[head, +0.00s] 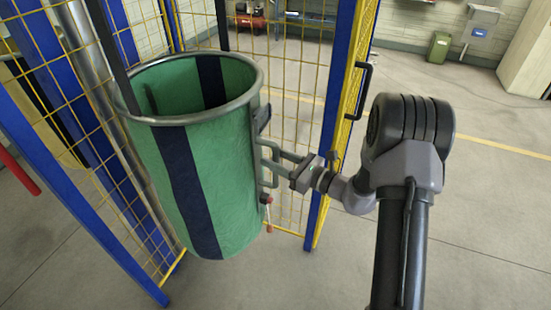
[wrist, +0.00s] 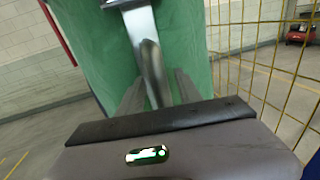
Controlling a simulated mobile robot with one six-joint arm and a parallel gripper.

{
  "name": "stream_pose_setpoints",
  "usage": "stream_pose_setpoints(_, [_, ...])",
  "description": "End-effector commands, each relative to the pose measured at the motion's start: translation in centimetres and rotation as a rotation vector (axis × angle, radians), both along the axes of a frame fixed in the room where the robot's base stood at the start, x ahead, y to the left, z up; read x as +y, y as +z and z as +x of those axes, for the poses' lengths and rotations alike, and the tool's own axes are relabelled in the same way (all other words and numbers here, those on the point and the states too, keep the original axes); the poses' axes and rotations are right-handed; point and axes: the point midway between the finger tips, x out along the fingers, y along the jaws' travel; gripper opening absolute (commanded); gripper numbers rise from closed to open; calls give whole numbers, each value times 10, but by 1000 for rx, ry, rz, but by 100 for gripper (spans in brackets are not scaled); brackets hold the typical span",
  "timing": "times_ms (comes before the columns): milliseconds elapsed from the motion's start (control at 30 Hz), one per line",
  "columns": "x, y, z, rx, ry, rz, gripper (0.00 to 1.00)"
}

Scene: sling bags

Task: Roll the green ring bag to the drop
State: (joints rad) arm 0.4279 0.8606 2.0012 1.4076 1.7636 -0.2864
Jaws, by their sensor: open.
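The green ring bag (head: 170,170) hangs upright at the left of the head view, with a dark blue vertical stripe and a grey metal ring (head: 190,118) around its open top. It fills the upper middle of the wrist view (wrist: 195,50). My gripper (head: 266,164) is at the bag's right side, below the ring. In the wrist view its two grey fingers (wrist: 158,92) are apart, one on each side of a metal handle bar (wrist: 145,40) in front of the bag. I cannot tell whether either finger touches the bar.
A yellow mesh fence with blue posts (head: 335,110) stands behind and right of the bag, with a black handle (head: 364,90) on it. More fence and a blue post (head: 75,150) stand at left. Open concrete floor (head: 480,220) lies to the right. A green bin (head: 438,47) stands far back.

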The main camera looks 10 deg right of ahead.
Motion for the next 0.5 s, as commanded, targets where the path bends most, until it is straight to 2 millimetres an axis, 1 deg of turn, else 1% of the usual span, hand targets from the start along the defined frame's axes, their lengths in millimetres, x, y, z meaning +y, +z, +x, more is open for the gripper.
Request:
stream_pose_setpoints(33, [0, 0, 0, 0, 0, 0, 41])
stream_pose_setpoints(67, [0, 0, 0, 0, 0, 0, 38])
stream_pose_setpoints(100, [0, 0, 0, 0, 0, 0, 30])
stream_pose_setpoints(167, [0, 0, 0, 0, 0, 0, 18])
stream_pose_setpoints(200, [0, 0, 0, 0, 0, 0, 10])
stream_pose_setpoints(267, [0, 0, 0, 0, 0, 0, 0])
stream_pose_setpoints(500, [0, 0, 0, 0, 0, 0, 0])
